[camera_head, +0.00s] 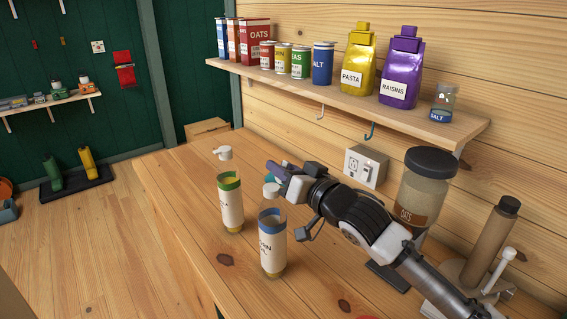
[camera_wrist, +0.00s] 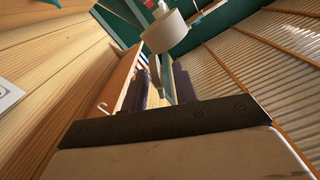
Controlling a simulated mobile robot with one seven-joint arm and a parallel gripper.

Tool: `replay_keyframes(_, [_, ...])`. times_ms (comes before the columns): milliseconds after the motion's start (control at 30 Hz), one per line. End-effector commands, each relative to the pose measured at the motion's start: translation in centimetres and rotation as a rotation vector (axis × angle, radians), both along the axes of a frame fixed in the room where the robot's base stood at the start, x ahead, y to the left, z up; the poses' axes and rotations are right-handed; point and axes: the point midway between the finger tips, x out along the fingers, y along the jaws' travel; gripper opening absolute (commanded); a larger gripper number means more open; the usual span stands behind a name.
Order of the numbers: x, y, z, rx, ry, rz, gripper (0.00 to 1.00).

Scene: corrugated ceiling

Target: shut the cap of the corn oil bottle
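A clear bottle with a blue band and a white label (camera_head: 271,243) stands upright near the table's left edge; its label seems to end in "ON", and I cannot read the rest surely. Its white cap (camera_head: 271,190) is tipped up above the neck. A second bottle with a green band (camera_head: 231,204) stands behind it, its white cap (camera_head: 223,153) also raised. My gripper (camera_head: 278,172) is beside and just beyond the nearer cap. In the wrist view, its two dark fingers (camera_wrist: 158,88) are apart with nothing between them, and a white cap (camera_wrist: 164,31) hangs close by.
The wooden table (camera_head: 180,180) has free room left of the bottles. A large oats jar (camera_head: 421,190) and a brown bottle (camera_head: 492,240) stand right of my arm. A wall shelf (camera_head: 340,88) with packets and tins runs above, with hooks below it.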

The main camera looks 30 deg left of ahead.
Motion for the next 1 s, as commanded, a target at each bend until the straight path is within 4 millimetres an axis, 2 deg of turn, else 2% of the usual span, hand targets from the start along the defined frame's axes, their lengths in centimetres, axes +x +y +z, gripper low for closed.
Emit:
replay_keyframes(300, [0.08, 0.21, -0.06, 0.000, 0.000, -0.001, 0.28])
replay_keyframes(533, [0.08, 0.20, -0.04, 0.000, 0.000, 0.000, 0.00])
replay_keyframes(1000, [-0.12, 0.25, -0.16, -0.019, -0.058, 0.001, 0.00])
